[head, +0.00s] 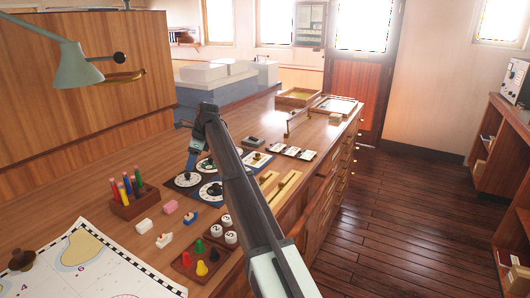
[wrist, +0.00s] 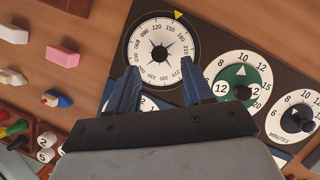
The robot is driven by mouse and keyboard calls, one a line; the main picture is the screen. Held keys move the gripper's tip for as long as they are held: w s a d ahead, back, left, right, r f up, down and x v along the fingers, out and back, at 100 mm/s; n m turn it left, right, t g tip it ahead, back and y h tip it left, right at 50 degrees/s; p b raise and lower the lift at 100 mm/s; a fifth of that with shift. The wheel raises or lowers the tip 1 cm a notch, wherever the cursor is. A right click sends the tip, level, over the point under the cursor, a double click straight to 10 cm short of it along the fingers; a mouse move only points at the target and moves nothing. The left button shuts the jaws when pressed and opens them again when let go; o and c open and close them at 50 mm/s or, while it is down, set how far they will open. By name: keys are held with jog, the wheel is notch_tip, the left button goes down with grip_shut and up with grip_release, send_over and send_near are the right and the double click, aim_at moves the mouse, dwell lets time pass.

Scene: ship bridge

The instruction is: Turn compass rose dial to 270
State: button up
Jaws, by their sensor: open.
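The compass rose dial (wrist: 147,36) is a white disc with degree numbers, a blue star and a small dark centre knob (wrist: 159,53), set in a dark panel. A yellow triangular marker (wrist: 178,15) stands at its upper right edge, near the number 180. My gripper (wrist: 160,70) is open and empty. Its two blue fingers reach over the dial's lower part, one on each side, below the knob in the picture. I cannot tell whether they touch it. In the head view the dial (head: 184,181) lies under my gripper (head: 190,168), partly hidden.
A green-centred dial (wrist: 238,78) and a minutes dial (wrist: 297,118) sit to the right. Another dial is mostly hidden beneath my gripper. Erasers (wrist: 62,56), a pencil holder (head: 136,202) and a peg tray (head: 187,268) stand nearby. A chart (head: 115,275) lies at lower left.

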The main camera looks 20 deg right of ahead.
jog(key=w+v, duration=0.1)
jog(key=v, duration=0.9)
jog(key=s+d+f+n+t, duration=0.1)
jog(key=d+f, duration=0.1)
jog(key=d, duration=0.6)
jog(key=s+d+f+t, duration=0.1)
jog(key=s+d+f, duration=0.1)
jog(key=d, duration=0.5)
jog(key=s+d+f+n+t, duration=0.1)
jog(key=d+f, duration=0.1)
jog(key=d, duration=0.6)
jog(key=shift+s+d+f+n+y, duration=0.3)
jog(key=shift+s+f+y, duration=0.05)
jog(key=shift+y, duration=0.05)
jog(key=shift+a, duration=0.1)
notch_tip(320, 180, up, 7)
jog(key=n+g+h, duration=0.4)
jog(key=n+h, duration=0.1)
send_over(187, 174)
notch_tip(187, 174, down, 14)
jog(key=shift+r, duration=0.2)
